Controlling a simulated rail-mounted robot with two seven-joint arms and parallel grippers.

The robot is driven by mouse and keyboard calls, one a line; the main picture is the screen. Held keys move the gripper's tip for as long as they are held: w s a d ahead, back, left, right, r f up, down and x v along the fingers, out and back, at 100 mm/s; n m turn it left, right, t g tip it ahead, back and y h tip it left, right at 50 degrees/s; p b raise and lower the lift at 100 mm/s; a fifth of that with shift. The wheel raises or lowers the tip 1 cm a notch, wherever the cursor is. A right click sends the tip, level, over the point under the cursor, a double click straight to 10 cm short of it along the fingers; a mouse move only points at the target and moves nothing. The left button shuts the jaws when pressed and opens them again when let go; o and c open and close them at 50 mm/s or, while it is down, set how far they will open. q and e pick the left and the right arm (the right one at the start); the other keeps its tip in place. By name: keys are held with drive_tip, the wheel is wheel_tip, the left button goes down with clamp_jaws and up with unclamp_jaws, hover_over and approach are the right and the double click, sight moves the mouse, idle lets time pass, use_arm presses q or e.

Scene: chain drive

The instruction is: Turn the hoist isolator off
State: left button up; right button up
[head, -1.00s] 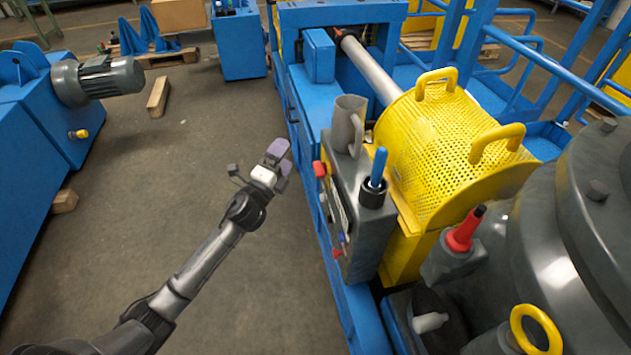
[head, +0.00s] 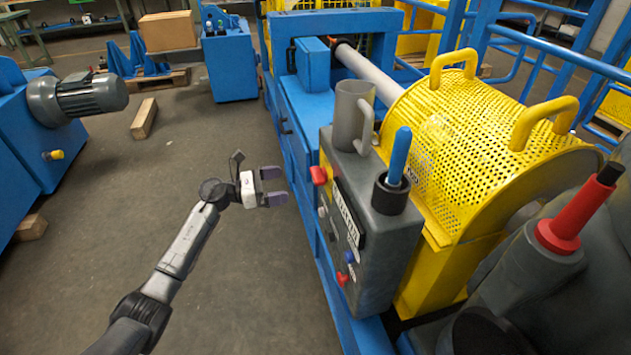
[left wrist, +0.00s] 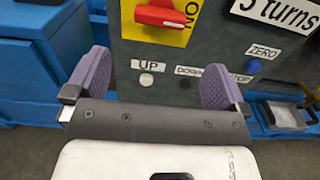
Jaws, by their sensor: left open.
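The hoist isolator is a red rotary switch (head: 319,175) on the face of the grey control box (head: 375,235). My left gripper (head: 282,186) is open and empty, left of the box and apart from the switch. In the left wrist view the gripper's purple fingers (left wrist: 155,78) point at the panel, below the switch. My right gripper is out of view.
An UP button (left wrist: 146,79) and a blue ZERO button (left wrist: 253,66) sit below the switch. A grey mug (head: 350,115) and a blue-handled lever (head: 398,155) stand on the box. A yellow mesh guard (head: 450,150) is behind it. Open floor lies to the left.

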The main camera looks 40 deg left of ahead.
sight(316, 177)
use_arm(q)
drive_tip(key=b+x, duration=0.3)
drive_tip(key=x, duration=0.8)
drive_tip(key=shift+c, duration=0.3)
